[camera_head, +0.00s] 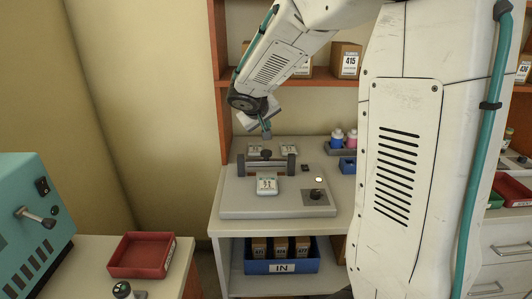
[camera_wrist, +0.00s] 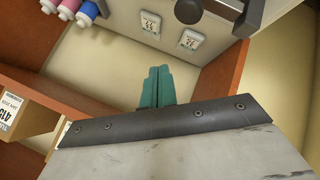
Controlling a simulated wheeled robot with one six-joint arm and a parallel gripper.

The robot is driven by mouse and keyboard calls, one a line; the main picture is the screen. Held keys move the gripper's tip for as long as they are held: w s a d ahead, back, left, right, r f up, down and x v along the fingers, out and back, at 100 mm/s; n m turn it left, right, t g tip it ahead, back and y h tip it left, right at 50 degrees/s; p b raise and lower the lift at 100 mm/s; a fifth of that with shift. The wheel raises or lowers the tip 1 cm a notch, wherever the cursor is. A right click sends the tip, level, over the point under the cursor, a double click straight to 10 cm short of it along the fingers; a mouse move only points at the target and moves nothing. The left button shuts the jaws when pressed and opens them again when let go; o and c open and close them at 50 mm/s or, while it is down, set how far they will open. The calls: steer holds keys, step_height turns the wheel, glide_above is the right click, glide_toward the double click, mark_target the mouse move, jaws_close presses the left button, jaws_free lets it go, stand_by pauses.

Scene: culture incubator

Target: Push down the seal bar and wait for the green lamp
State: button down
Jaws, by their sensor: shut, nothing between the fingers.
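The sealer (camera_head: 235,200) is a grey plate on the bench. Its dark seal bar (camera_head: 254,167) spans two posts and has a round black knob (camera_head: 266,154) on top. The knob also shows at the top edge of the wrist view (camera_wrist: 188,11). A white labelled pouch (camera_head: 267,186) lies in front of the bar. A small round lamp (camera_head: 318,180) at the right of the plate looks white, not green. My gripper (camera_head: 266,134) points down above and behind the knob, apart from it. Its teal fingers (camera_wrist: 157,88) are together and empty.
Two labelled pouches (camera_head: 254,149) (camera_head: 289,150) lie behind the bar. A dark control knob (camera_head: 316,195) sits at the plate's front right. Bottles (camera_head: 337,136) stand in a rack at right. A shelf (camera_head: 330,77) holds boxes behind my arm. A red tray (camera_head: 140,255) is at left.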

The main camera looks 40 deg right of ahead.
mark_target(266, 152)
steer(key=shift+f, duration=3.2)
steer(key=shift+f, duration=0.1)
steer(key=shift+f, duration=0.3)
steer(key=shift+f, duration=1.35)
stand_by(0.5)
steer(key=shift+r, duration=0.1)
steer(key=shift+r, duration=1.7)
steer(key=shift+r, duration=2.5)
